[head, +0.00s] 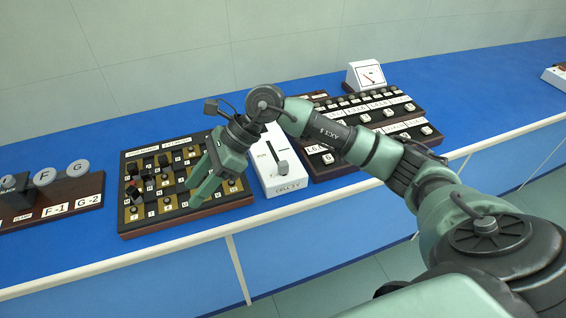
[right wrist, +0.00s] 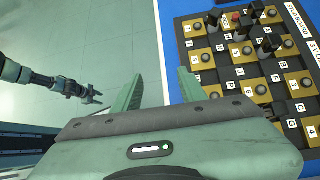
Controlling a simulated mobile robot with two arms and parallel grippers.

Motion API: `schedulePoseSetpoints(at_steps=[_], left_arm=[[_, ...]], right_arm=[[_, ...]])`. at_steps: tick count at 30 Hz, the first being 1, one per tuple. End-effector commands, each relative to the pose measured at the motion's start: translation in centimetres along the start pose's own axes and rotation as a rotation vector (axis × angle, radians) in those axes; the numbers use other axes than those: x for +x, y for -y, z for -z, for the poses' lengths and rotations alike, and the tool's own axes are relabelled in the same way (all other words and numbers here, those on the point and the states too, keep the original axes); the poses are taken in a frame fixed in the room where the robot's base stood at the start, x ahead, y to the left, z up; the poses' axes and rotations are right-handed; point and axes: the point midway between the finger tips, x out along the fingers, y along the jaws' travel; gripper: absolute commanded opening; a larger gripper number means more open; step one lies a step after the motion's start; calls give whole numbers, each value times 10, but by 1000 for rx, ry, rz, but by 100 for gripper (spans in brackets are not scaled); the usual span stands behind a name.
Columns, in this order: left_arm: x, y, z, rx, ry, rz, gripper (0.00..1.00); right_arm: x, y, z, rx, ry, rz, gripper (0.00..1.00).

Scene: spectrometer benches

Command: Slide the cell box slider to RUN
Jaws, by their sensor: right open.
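The cell box (head: 268,182) is a white box on the blue bench in the head view, with a dark slot in its sloping top and a lettered front. Its grey slider knob (head: 282,168) sits toward the near end of the slot. The slot's markings are too small to read. My right gripper (head: 192,194) is open and empty, to the left of the cell box, over the chequered board. In the right wrist view its two green fingers (right wrist: 158,82) stand apart with nothing between them. In that view my left arm's dark end (right wrist: 88,94) shows small.
The chequered board (head: 128,222) with pegs lies left of the cell box; it also shows in the right wrist view (right wrist: 238,73). A stepped button panel (head: 325,170) stands close on the right, with a white dial meter (head: 366,76) behind. Round-knobbed F and G blocks (head: 75,188) stand far left.

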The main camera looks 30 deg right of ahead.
Motion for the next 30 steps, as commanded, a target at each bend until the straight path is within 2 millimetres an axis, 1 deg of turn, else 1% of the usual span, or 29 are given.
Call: schedulePoseSetpoints(at_steps=[1, 2, 3, 5, 6, 9, 12, 14, 16, 24, 30], left_arm=[[0, 0, 1, 0, -2, 0, 43], [0, 0, 2, 0, -3, 0, 43], [0, 0, 3, 0, -4, 0, 43], [0, 0, 4, 0, -5, 0, 43], [0, 0, 4, 0, -6, 0, 43], [0, 0, 4, 0, -6, 0, 43], [0, 0, 4, 0, -6, 0, 43], [-1, 0, 4, 0, -6, 0, 43], [-3, 0, 4, 0, -6, 0, 43], [-14, 0, 5, -1, -6, -1, 43], [-17, -1, 6, -1, -6, -2, 43]], right_arm=[[-24, 19, 30, -37, -161, 34, 42], [-37, 27, 48, -50, -252, 45, 42], [-58, 37, 69, -60, -364, 60, 42], [-88, 47, 95, -60, -509, 76, 42], [-107, 52, 108, -54, -590, 82, 42], [-144, 57, 131, -31, -731, 89, 42], [-161, 58, 141, -13, -797, 89, 42], [-163, 58, 146, -9, -812, 87, 42], [-159, 58, 151, -8, -814, 85, 42], [-128, 60, 181, -9, -810, 84, 42], [-114, 63, 195, -10, -808, 86, 42]])
